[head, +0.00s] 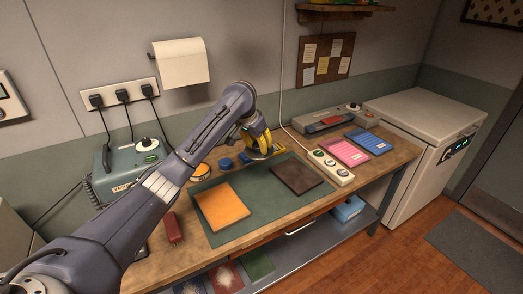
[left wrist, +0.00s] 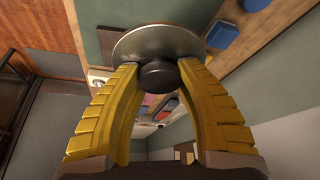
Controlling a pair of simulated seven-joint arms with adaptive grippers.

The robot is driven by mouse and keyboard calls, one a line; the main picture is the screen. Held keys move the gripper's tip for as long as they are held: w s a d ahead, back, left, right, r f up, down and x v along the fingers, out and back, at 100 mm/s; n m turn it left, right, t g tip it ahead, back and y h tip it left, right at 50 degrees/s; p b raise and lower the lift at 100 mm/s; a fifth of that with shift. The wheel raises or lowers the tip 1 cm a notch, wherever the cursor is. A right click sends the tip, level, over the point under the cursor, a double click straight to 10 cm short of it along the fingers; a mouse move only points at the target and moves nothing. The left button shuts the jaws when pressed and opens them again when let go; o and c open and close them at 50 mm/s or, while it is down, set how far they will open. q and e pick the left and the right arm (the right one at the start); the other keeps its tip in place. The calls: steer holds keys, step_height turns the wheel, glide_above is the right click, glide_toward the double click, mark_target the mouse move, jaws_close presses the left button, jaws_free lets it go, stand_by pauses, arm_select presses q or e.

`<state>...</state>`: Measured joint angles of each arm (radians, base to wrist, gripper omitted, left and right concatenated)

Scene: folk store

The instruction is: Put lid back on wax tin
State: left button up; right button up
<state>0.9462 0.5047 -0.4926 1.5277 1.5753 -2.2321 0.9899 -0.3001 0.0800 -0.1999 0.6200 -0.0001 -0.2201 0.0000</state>
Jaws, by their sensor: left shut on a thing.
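My left gripper (head: 258,143), with yellow fingers, is shut on the dark knob of a round metal lid. The lid (head: 262,156) is held over the back of the green mat, and its gap from the mat is hard to judge. In the left wrist view the fingers (left wrist: 158,75) close around the black knob, with the grey disc of the lid (left wrist: 150,42) beyond it. An open round tin with orange contents (head: 201,170) stands on the bench to the left of the lid, behind the orange sheet. My right gripper is not in view.
An orange sheet (head: 221,206) and a dark brown sheet (head: 297,178) lie on the green mat (head: 250,215). Small blue objects (head: 226,163) stand between tin and lid. A white power strip (head: 331,167) and a red object (head: 174,228) flank the mat.

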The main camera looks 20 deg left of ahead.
arm_select(q)
steer(key=s+a+f+n+y, duration=0.1)
steer(key=a+f+n, duration=0.2)
steer(key=a, duration=0.7)
steer(key=a+f+n+y, duration=0.1)
steer(key=a+f+n, duration=0.2)
steer(key=a, duration=0.6)
steer(key=s+a+f+n+y, duration=0.1)
steer(key=a+f+n, duration=0.2)
steer(key=a, duration=0.7)
steer(key=shift+n+g+y, duration=0.3)
steer(key=shift+n+g, duration=0.1)
steer(key=shift+n, duration=0.2)
steer(key=shift+w+f, duration=0.15)
steer(key=shift+f, duration=1.4)
steer(key=shift+w+f, duration=0.1)
steer(key=shift+f, duration=1.45)
steer(key=shift+f, duration=0.25)
steer(key=o, duration=1.7)
steer(key=shift+o, duration=0.2)
steer(key=shift+r, duration=0.1)
step_height(320, 180, up, 7)
